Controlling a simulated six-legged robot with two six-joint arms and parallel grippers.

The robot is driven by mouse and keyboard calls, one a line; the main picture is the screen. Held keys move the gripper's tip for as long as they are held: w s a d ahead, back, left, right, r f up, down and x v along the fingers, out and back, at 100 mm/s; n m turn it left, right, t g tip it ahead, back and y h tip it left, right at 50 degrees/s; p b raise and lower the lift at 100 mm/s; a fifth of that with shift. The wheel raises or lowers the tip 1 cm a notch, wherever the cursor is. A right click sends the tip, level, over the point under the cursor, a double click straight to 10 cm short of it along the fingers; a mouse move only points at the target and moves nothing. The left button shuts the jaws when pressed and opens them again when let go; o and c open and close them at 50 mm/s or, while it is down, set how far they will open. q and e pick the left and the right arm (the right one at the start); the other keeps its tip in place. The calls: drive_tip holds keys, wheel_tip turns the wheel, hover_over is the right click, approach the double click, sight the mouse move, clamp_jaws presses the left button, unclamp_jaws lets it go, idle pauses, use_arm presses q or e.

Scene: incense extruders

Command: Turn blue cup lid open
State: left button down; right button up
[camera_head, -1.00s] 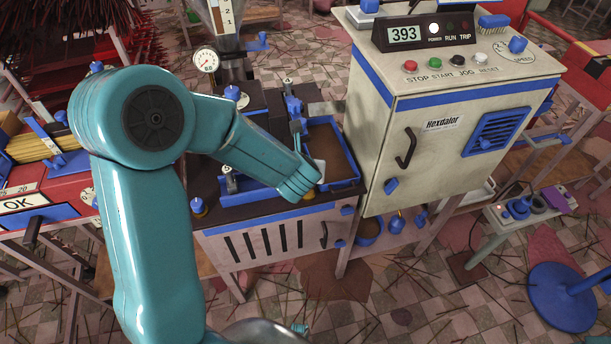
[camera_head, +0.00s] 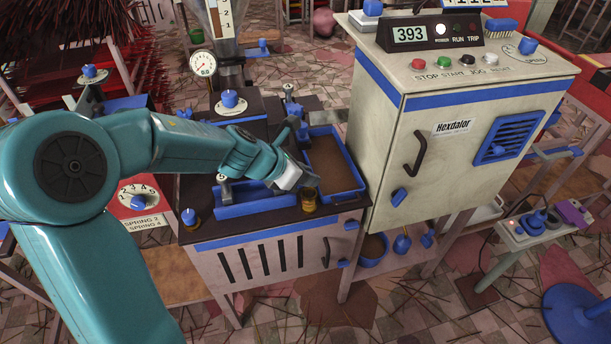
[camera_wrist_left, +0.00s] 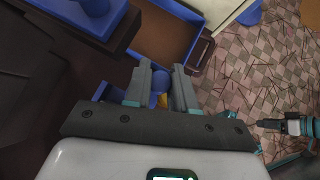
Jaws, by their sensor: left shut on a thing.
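An amber cup (camera_head: 309,199) stands at the front right of the dark bench top, its top hidden by my left gripper (camera_head: 302,187). In the left wrist view a round blue knob (camera_wrist_left: 159,78) sits between the fingertips of my left gripper (camera_wrist_left: 161,78). It appears to be the blue lid of that cup, and my left gripper is shut on it. I cannot tell whether the lid has turned. A gripper, apparently my right one (camera_wrist_left: 272,125), shows at the right edge of the left wrist view, over the floor; its jaws are unclear.
A blue tray of brown material (camera_head: 342,163) lies just behind the cup. The tall Hexdalor cabinet (camera_head: 445,165) stands close on the right. A similar amber cup with a blue top (camera_head: 190,218) stands at the bench's front left. A gauge (camera_head: 203,63) is at the back.

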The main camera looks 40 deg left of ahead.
use_arm(q)
drive_tip(key=shift+w+r+m+h, duration=0.15)
drive_tip(key=shift+r+m+h, duration=0.05)
drive_tip(key=shift+m+h, duration=0.35)
drive_tip(key=c, duration=1.2)
unclamp_jaws()
drive_tip(key=shift+c, duration=0.2)
drive_tip(key=shift+o, duration=1.4)
drive_tip(key=shift+f, duration=0.1)
drive_tip(key=p+v, duration=0.4)
drive_tip(key=v, duration=1.2)
drive_tip(key=shift+r, duration=0.25)
drive_tip(key=shift+r, duration=0.1)
